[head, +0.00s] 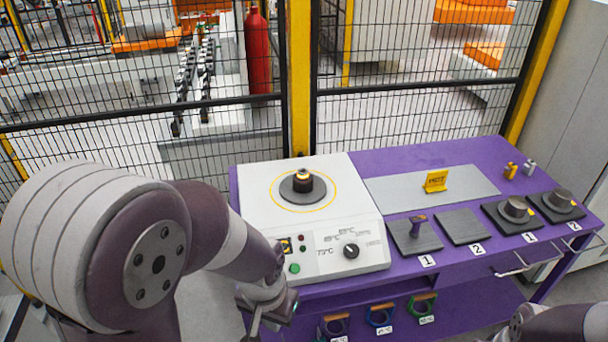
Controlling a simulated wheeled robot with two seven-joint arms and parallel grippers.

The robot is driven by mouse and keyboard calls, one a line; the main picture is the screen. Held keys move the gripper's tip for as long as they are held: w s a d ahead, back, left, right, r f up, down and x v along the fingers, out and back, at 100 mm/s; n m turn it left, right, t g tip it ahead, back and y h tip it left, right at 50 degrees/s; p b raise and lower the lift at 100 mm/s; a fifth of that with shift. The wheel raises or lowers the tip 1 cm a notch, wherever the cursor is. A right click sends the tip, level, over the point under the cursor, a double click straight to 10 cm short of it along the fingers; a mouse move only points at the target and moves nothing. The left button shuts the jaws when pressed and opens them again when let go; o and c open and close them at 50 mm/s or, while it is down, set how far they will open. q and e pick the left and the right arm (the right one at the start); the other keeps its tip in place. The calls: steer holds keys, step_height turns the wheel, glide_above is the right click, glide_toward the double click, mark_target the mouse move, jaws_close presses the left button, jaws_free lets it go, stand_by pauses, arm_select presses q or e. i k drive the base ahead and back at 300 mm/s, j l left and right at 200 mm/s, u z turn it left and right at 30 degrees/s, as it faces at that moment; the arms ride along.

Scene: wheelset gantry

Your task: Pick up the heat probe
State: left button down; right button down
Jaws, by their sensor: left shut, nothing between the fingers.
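A small upright purple tool (419,225), which looks like the heat probe, stands on the left dark square plate marked 1 on the purple bench (350,289). My left gripper (262,322) is low in front of the white heater box (330,258), near the bottom edge of the head view. It is shut and empty, well to the left of the purple tool and apart from it. Its fingertips are partly cut off by the picture's edge. Part of my right arm shows at the bottom right corner; its gripper is out of the picture.
A dark ring part (303,186) sits on the heater's top. An empty dark plate (463,227) and two plates with round metal parts (515,208) lie to the right. A yellow sign (435,181) stands behind. Colored rings (380,316) hang below. A mesh fence closes the back.

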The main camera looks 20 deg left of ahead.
mark_target(417, 220)
steer(key=i+l+z, duration=0.1)
steer(key=i+l, duration=0.75)
steer(key=l, duration=0.1)
